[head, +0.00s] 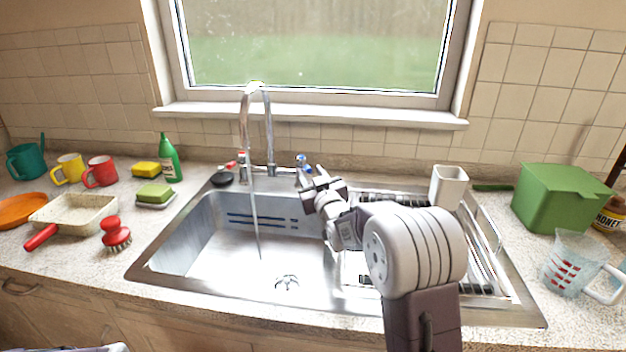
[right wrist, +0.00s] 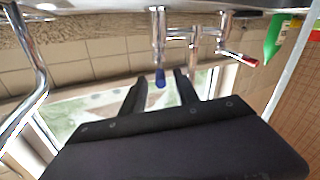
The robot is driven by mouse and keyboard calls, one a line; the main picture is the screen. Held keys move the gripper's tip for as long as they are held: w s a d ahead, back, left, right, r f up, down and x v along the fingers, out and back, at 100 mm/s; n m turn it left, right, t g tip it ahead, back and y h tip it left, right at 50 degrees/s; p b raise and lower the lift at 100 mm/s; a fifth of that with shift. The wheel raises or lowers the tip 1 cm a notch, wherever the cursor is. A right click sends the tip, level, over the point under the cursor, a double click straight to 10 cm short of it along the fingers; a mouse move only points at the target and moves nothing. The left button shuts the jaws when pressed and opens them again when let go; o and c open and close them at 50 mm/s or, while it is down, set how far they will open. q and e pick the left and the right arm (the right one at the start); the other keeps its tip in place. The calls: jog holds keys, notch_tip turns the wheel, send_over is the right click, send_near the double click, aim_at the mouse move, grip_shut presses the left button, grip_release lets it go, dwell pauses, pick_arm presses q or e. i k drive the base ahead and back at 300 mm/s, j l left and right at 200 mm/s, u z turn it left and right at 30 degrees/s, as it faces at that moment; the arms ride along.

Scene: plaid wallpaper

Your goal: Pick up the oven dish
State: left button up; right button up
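A shallow cream rectangular dish with a red handle (head: 75,213), which looks like the oven dish, sits on the counter left of the sink. Its handle points to the front left. My right gripper (head: 311,174) is over the back of the sink, far to the right of the dish, with its fingers pointing at the tap. In the right wrist view its two fingers (right wrist: 160,77) stand apart, with the blue tap knob (right wrist: 160,76) showing in the gap. No held object shows. The dish is not in the right wrist view. My left gripper is not in view.
Water runs from the tall tap (head: 257,105) into the sink (head: 215,255). A red brush (head: 115,236) stands right of the dish, an orange plate (head: 18,210) left, and mugs (head: 100,171) behind. A green box (head: 562,197) and measuring jug (head: 570,265) stand far right.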

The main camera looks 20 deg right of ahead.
aim_at(65, 224)
jog(key=k+j, duration=0.25)
jog(key=k, duration=0.2)
jog(key=k+j, duration=0.3)
jog(key=k, duration=0.2)
